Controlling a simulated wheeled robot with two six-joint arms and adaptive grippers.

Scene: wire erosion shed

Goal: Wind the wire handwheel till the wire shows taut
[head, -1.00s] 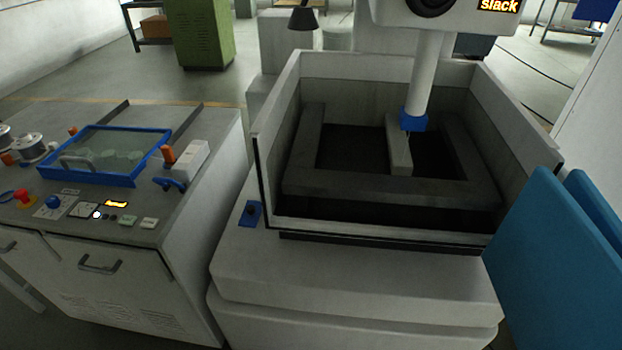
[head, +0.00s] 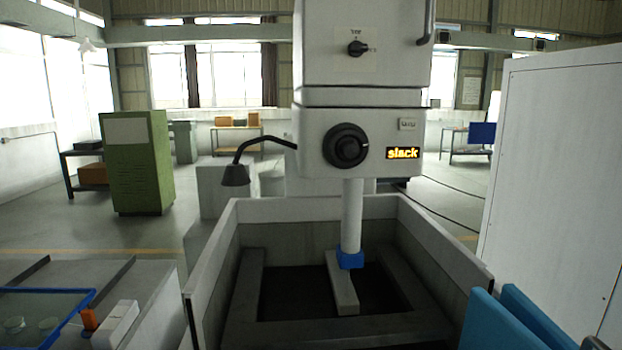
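The black round wire handwheel (head: 346,146) is on the front of the white machine head (head: 318,110), upper middle of the head view. To its right a small display (head: 402,153) shows "slack" in lit orange letters. A white column with a blue tip (head: 350,259) hangs below the head into the tank. Neither of my grippers is in view, and nothing touches the handwheel.
An open grey tank (head: 212,262) stands below the machine head. A black bent lamp (head: 235,174) sticks out left of the head. A black rotary switch (head: 357,48) sits above the handwheel. Blue panels (head: 518,318) stand at lower right, a bench with a blue-framed tray (head: 84,304) at lower left.

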